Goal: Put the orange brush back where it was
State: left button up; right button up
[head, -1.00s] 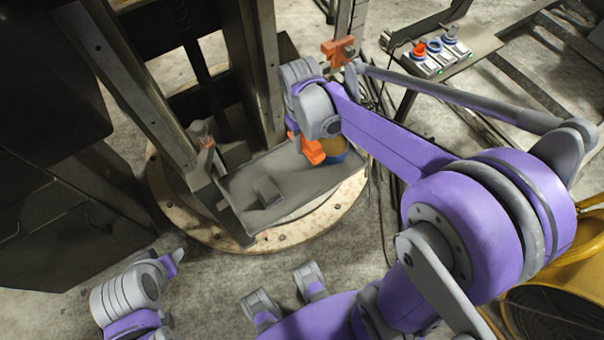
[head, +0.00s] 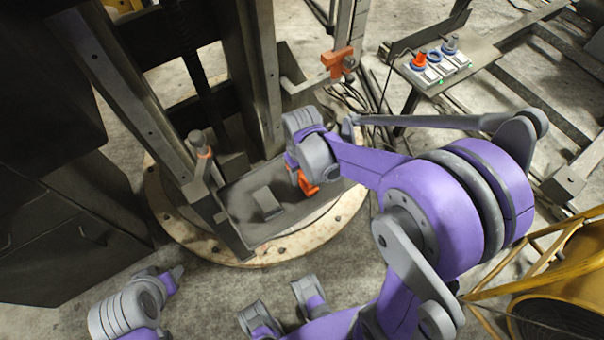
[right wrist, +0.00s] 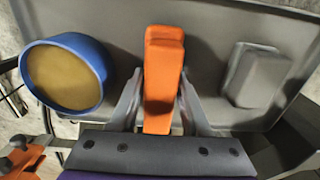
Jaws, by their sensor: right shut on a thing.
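The orange brush (head: 307,184) is in my right gripper (head: 303,182), over the grey tray (head: 238,208) at the foot of the column. In the right wrist view the brush (right wrist: 163,75) stands between the two fingers (right wrist: 160,100), its long side running away from the wrist. The gripper is shut on it. Whether the brush touches the tray floor is unclear. My left gripper (head: 174,275) is low at the left in the head view, away from the tray; its fingers are too small to read.
A blue-rimmed tan container (right wrist: 66,76) stands left of the brush in the wrist view; my arm hides it in the head view. A grey block (head: 267,202) lies on the other side. An orange clamp (head: 338,62) and switch box (head: 438,66) are beyond.

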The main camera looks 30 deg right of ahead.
jog(key=o, duration=1.2)
notch_tip(320, 180, up, 12)
jog(key=shift+f+p, duration=0.15)
jog(key=shift+p, duration=0.85)
jog(key=shift+s+r, duration=0.2)
jog(key=s+a+f+t, duration=0.1)
jog(key=s+a+t, duration=0.2)
jog(key=s, duration=0.7)
jog(key=shift+s+a+f+m+t, duration=0.15)
jog(key=shift+s+f+m+t, duration=0.2)
jog(key=shift+t, duration=0.75)
jog(key=shift+r, duration=0.1)
